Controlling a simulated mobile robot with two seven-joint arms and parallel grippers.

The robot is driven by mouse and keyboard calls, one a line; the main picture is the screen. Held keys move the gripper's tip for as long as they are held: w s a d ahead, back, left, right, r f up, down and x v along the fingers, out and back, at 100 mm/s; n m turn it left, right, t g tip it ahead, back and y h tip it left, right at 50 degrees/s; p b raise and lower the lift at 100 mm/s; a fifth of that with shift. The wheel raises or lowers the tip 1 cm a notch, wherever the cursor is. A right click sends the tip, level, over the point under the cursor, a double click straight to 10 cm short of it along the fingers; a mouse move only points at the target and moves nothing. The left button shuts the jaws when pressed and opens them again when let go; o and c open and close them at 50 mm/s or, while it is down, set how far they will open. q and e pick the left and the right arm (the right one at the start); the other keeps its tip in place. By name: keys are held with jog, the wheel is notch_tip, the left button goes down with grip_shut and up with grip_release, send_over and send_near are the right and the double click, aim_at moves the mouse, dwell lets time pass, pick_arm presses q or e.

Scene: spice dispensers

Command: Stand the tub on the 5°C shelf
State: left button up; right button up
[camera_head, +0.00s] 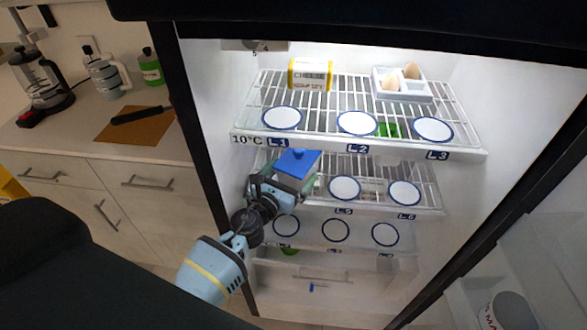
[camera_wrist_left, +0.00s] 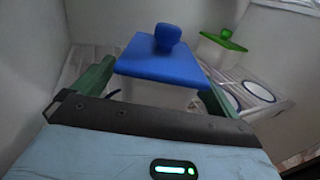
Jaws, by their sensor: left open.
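A white tub with a blue lid and knob (camera_head: 297,160) stands at the left end of the fridge's middle shelf (camera_head: 372,206). It fills the middle of the left wrist view (camera_wrist_left: 165,62). My left gripper (camera_head: 288,182) is open, with its green fingers on either side of the tub. I cannot tell whether they touch it. The arm hides the shelf's left end and any temperature label there. The top shelf (camera_head: 355,143) reads 10°C. My right gripper is not in view.
A yellow-banded jar (camera_head: 310,73) and an egg tray (camera_head: 412,97) are on the top shelf. Round white discs mark shelf spots. A green-lidded container (camera_wrist_left: 225,40) stands right of the tub in the wrist view. The fridge door (camera_head: 500,220) is open at right.

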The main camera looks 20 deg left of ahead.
pick_arm(q)
jog(key=s, duration=0.5)
jog(key=shift+s+a, duration=0.3)
jog(key=shift+a, duration=0.05)
